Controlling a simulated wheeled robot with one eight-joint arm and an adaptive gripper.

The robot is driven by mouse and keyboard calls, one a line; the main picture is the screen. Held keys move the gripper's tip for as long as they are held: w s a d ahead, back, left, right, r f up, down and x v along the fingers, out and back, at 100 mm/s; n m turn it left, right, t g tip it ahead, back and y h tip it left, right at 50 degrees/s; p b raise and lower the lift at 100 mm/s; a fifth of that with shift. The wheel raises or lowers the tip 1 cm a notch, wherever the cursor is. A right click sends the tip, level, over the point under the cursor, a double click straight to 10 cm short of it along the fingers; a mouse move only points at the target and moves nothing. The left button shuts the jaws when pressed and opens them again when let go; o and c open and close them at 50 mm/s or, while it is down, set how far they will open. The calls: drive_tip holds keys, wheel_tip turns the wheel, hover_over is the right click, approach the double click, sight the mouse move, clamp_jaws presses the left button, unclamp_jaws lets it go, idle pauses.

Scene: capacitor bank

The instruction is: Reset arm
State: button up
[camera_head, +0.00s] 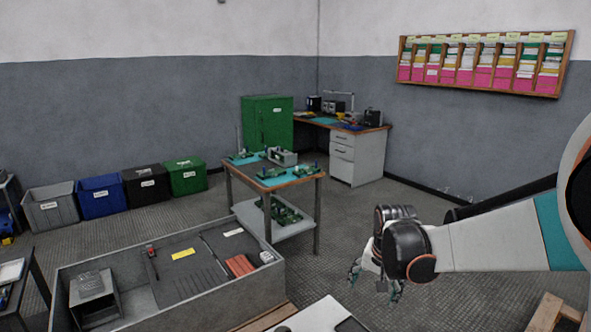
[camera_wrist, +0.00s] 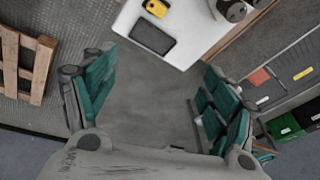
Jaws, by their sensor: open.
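My arm reaches in from the right edge of the head view, and my gripper (camera_head: 376,282) hangs at its end, pointing down. In the wrist view my gripper (camera_wrist: 158,95) has its two teal-padded fingers wide apart, with only bare floor between them. It is open and empty, and touches nothing that I can see.
A grey metal cabinet (camera_head: 190,235) lies at the lower left. A wooden-topped cart (camera_head: 232,178) with circuit boards stands behind it. Several bins (camera_head: 100,206) line the wall. Wooden pallets (camera_wrist: 42,68) lie near my arm. A white surface (camera_wrist: 190,52) carries a dark tablet (camera_wrist: 153,37) and a yellow device (camera_wrist: 156,8).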

drive_tip(key=s+r+n+t, duration=0.2)
drive_tip(key=s+r+n, duration=0.1)
drive_tip(key=s+r, duration=0.75)
drive_tip(key=s+n+t, duration=0.2)
drive_tip(key=s+n, duration=0.1)
drive_tip(key=s, duration=1.2)
drive_tip(key=shift+f, duration=0.4)
